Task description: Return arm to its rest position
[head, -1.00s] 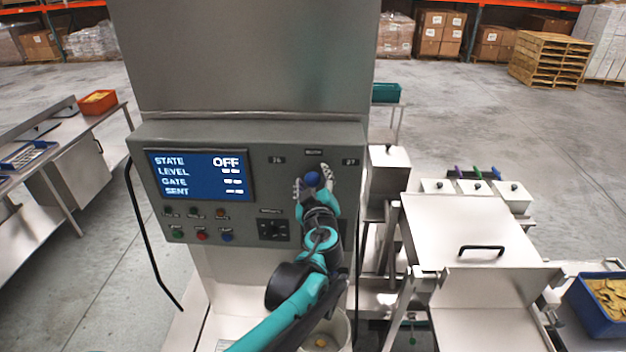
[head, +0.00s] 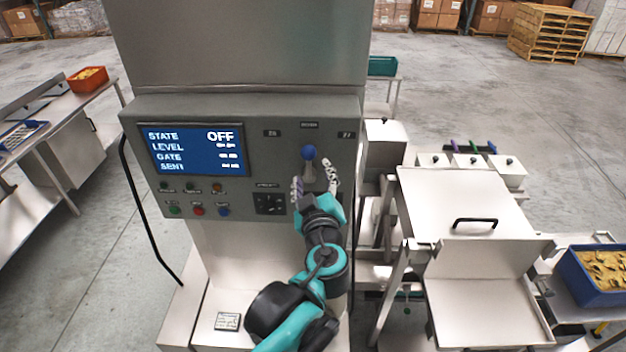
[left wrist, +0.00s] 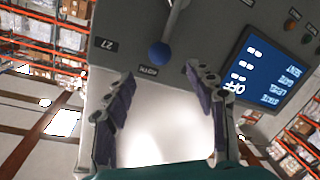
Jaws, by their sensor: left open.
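My left gripper (head: 315,187) is open in front of the grey control panel (head: 250,125), just below a lever with a blue ball knob (head: 308,153). In the head view its two fingers are spread below and to either side of the knob. In the left wrist view the gripper (left wrist: 160,95) is open with nothing between its fingers, and the blue knob (left wrist: 159,54) is beyond the fingertips, apart from them. The screen (head: 193,149) reads STATE OFF. My right gripper does not show.
Buttons (head: 198,210) and a black switch (head: 269,204) sit left of the gripper. A steel hopper with a handled lid (head: 465,205) stands to the right, with a blue bin (head: 590,285) of yellow chips beyond it. A black cable (head: 150,230) hangs at the panel's left.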

